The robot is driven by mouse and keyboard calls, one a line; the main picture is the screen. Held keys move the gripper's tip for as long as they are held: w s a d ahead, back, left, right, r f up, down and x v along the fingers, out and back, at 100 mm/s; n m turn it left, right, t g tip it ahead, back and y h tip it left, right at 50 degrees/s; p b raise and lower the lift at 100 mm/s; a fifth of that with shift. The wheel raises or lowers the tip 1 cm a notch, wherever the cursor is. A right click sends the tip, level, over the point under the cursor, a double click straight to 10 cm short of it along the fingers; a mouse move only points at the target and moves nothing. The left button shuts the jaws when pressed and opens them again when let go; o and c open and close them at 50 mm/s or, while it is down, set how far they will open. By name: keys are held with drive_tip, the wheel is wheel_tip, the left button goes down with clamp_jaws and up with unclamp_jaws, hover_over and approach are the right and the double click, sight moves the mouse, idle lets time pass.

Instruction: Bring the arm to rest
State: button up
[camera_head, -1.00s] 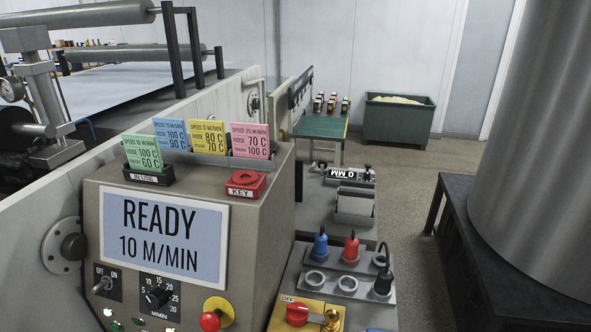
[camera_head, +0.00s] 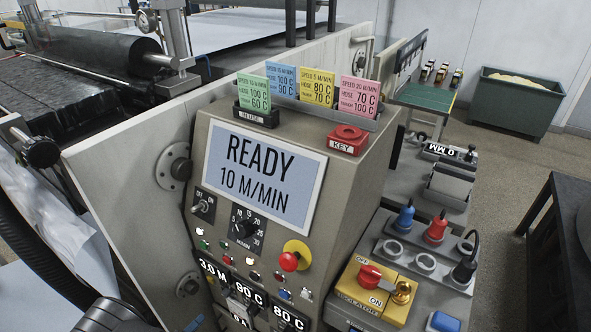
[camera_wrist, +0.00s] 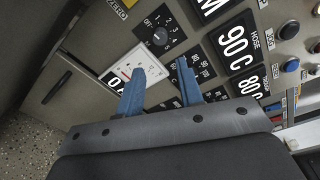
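My gripper (camera_wrist: 161,68) shows in the wrist view as two blue fingers with a clear gap between them. It is open and nothing is between the fingers. The fingers point toward the lower control panel, in front of a white dial gauge (camera_wrist: 128,68) and dark scale plates; I cannot tell how far off the panel is. In the head view a dark part of my arm shows at the bottom left edge, and the fingers are out of sight there.
The console's display (camera_head: 262,176) reads READY 10 M/MIN. Colored cards stand on top beside a red KEY block (camera_head: 347,141). A roller machine (camera_head: 100,62) is at left. Floor shows at right.

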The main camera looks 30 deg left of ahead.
sight(224, 296)
drive_tip(key=w, duration=1.1)
drive_tip(key=shift+w+d+f, duration=0.2)
drive_tip(key=shift+f, duration=0.05)
drive_tip(key=m, duration=0.4)
drive_tip(key=shift+s, duration=0.1)
drive_tip(key=m+y, duration=0.1)
drive_tip(key=m, duration=0.7)
drive_tip(key=shift+m, duration=0.3)
drive_tip(key=shift+f+m+y, duration=0.1)
drive_tip(key=shift+m+y, duration=0.2)
drive_tip(key=shift+m, duration=1.6)
drive_tip(key=n, duration=0.4)
drive_tip(key=shift+n, duration=0.3)
drive_tip(key=n, duration=0.4)
